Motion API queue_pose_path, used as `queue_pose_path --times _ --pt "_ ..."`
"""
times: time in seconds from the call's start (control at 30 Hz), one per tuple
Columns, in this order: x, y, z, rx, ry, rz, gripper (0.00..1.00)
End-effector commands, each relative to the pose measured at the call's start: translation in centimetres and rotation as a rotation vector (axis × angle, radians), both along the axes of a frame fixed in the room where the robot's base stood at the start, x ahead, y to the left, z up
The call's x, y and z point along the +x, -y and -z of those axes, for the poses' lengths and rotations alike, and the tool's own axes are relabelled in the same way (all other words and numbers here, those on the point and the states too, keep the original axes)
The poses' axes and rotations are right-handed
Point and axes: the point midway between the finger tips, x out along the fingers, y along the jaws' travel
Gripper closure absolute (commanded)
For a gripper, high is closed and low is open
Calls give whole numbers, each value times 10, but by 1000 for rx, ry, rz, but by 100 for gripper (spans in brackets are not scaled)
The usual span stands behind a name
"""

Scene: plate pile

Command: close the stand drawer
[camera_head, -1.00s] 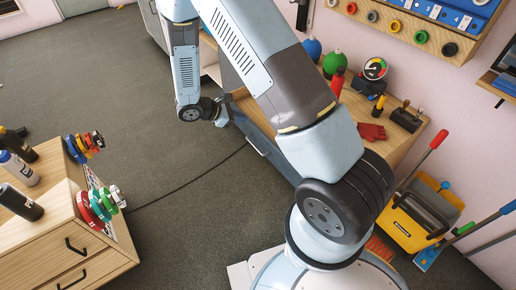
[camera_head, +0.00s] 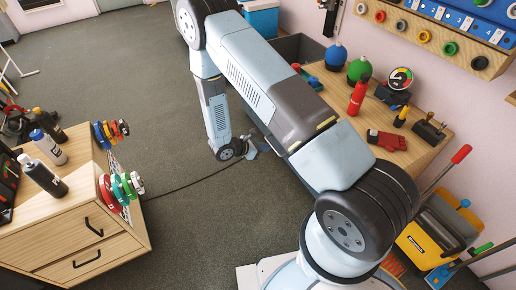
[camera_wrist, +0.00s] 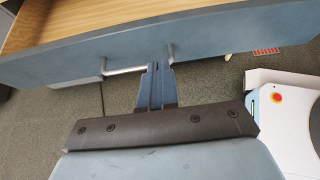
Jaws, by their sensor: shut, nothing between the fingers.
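A blue-grey drawer front (camera_wrist: 215,35) with a wood surface behind its top edge spans the upper part of the wrist view. Its pale bar handle (camera_wrist: 122,71) sticks out towards me. My gripper (camera_wrist: 155,66) is shut and empty, and its fingertips overlap the handle's line in this view. I cannot tell whether they touch it. My arm hides most of that side, and how far the drawer stands out cannot be told.
A wooden cabinet (camera_head: 60,232) with two shut drawers stands at the left, with bottles and coloured rings on it. Tools and a red glove (camera_head: 386,140) lie on the bench. A yellow bucket (camera_head: 425,240) stands at the right. Grey floor (camera_head: 130,70) lies between.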

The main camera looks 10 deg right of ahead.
Motion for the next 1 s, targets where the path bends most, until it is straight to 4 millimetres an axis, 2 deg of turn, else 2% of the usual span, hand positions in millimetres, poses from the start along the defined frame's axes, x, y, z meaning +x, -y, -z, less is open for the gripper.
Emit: queue_pose_path --times 0.27,0.53,0.97,1.0 --pt "13 40 25 -1 0 1 100" --pt "24 71 25 0 2 0 100" --pt "26 79 25 0 2 -1 100" --pt "27 62 25 2 4 -2 100"
